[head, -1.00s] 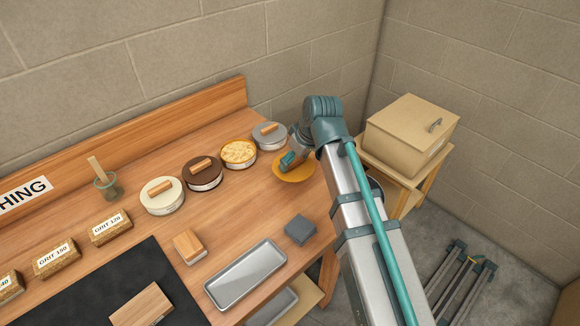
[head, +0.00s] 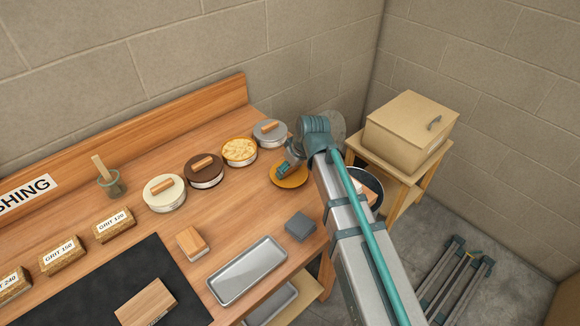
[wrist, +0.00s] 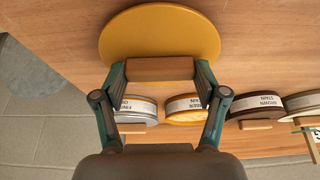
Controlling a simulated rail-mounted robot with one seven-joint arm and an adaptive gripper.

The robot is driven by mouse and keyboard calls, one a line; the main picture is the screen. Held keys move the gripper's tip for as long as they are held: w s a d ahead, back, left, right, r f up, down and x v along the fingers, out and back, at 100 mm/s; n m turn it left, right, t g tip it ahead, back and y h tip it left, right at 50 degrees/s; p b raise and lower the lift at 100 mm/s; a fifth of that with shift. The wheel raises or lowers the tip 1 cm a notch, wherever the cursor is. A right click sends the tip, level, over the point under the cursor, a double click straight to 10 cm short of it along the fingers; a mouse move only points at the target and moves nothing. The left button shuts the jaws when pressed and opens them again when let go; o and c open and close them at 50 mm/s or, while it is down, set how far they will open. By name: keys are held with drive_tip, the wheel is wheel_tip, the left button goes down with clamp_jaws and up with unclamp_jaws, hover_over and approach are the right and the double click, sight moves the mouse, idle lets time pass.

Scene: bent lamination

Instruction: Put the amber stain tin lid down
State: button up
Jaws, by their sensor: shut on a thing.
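The amber stain tin lid (head: 290,180) is a round yellow-amber disc with a wooden block handle (wrist: 160,68). My gripper (wrist: 160,74) is shut on that handle, one finger on each side. In the head view my gripper (head: 290,166) and the lid are at the right part of the bench, in front of the grey tin. The lid is low over the wood; I cannot tell whether it touches. The amber tin (head: 239,151) stands uncovered, its yellow-amber contents showing; it also shows in the wrist view (wrist: 187,109).
The grey tin (head: 270,133), brown tin (head: 205,171) and cream tin (head: 164,194) have lids on. A dark grey block (head: 300,226) and metal tray (head: 246,271) lie nearer the front. Bare bench wood (head: 236,207) lies left of the lid. A box (head: 408,132) stands to the right.

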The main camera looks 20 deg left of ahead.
drive_tip(key=shift+f, duration=0.2)
drive_tip(key=o, duration=1.1)
drive_tip(key=shift+o, duration=0.2)
drive_tip(key=shift+r, duration=0.1)
drive_tip(key=shift+r, duration=0.2)
drive_tip(key=b+v, duration=0.2)
drive_tip(key=v, duration=1)
drive_tip(key=shift+w, duration=0.1)
